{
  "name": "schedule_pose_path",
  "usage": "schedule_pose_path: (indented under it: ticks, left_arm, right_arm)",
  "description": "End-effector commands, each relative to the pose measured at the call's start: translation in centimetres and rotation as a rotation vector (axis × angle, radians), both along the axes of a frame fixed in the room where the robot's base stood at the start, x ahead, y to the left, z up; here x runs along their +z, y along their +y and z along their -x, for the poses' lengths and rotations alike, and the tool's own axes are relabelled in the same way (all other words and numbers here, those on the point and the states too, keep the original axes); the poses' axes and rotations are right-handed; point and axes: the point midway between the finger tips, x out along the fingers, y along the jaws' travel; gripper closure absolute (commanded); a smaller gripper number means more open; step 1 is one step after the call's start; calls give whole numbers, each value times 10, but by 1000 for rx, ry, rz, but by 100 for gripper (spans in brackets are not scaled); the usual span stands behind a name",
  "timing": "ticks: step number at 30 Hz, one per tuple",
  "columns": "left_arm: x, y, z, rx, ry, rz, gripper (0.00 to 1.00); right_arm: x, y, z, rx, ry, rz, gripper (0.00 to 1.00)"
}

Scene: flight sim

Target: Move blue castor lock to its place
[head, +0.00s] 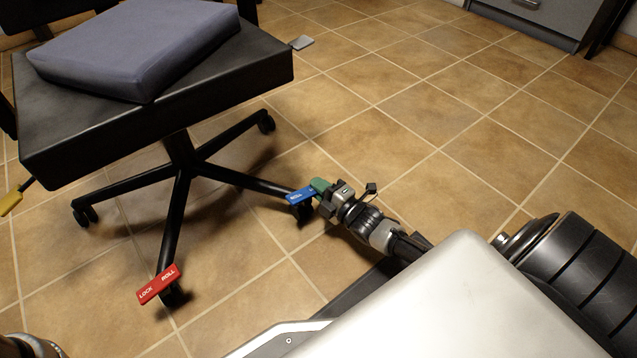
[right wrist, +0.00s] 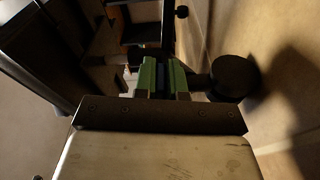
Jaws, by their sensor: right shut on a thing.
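The blue castor lock (head: 299,196) is a small tab with white lettering at the end of a chair leg, above a black castor. My right gripper (head: 320,187) reaches in from the right, low over the floor, its green fingertips at the tab's right end. The gripper is shut on the blue lock. In the right wrist view the green fingers (right wrist: 163,77) stand close together with a dark bluish strip between them. The lock's gripped end is mostly hidden. My left gripper is not in view.
A red castor lock (head: 157,285) marked LOCK and ROLL sits on the chair's front castor. The black office chair (head: 180,130) carries a blue-grey cushion (head: 135,45). A yellow-tipped lever (head: 12,203) shows at left. A grey cabinet (head: 540,20) stands far right.

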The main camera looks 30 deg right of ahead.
Motion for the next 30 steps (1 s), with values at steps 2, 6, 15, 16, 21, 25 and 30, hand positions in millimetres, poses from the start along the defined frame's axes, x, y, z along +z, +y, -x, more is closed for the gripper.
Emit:
schedule_pose_path:
  ticks: [2, 6, 15, 16, 21, 25, 30]
  left_arm:
    - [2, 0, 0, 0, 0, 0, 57]
    - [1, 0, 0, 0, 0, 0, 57]
    - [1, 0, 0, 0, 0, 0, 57]
    - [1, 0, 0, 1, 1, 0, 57]
    - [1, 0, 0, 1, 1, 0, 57]
    - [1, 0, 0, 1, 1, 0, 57]
    - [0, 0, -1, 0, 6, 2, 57]
  right_arm:
    - [-1, 0, 0, -1, 4, -29, 100]
    - [-2, 0, 0, -1, 6, -39, 100]
    - [-2, 0, 0, 0, 5, -38, 68]
    - [-2, 0, 0, 0, 5, -37, 64]
    - [-3, 1, 0, 1, 6, -36, 64]
    - [-3, 1, 0, 1, 6, -36, 64]
    - [-3, 1, 0, 1, 5, -23, 64]
